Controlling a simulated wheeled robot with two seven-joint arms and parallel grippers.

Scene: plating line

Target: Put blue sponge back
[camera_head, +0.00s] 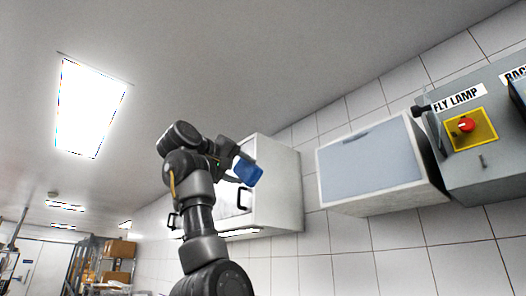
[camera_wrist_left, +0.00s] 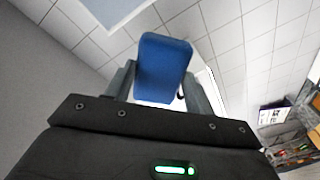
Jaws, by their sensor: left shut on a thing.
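The blue sponge (camera_head: 246,170) is a small rounded block, held up in my left gripper (camera_head: 238,172) in the head view. In the left wrist view the sponge (camera_wrist_left: 162,68) sits between the two fingers of the left gripper (camera_wrist_left: 160,85), which is shut on it. The gripper is in front of a white wall cabinet (camera_head: 285,185) in the head view. Part of the cabinet's front is hidden behind my left arm and the sponge. My right gripper is not in view.
A second wall box with a grey-blue front panel (camera_head: 370,165) hangs to the right. Farther right is a grey control box (camera_head: 480,165) with a red knob on a yellow plate (camera_head: 468,126). Shelves with cardboard boxes (camera_head: 118,249) stand far off at lower left.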

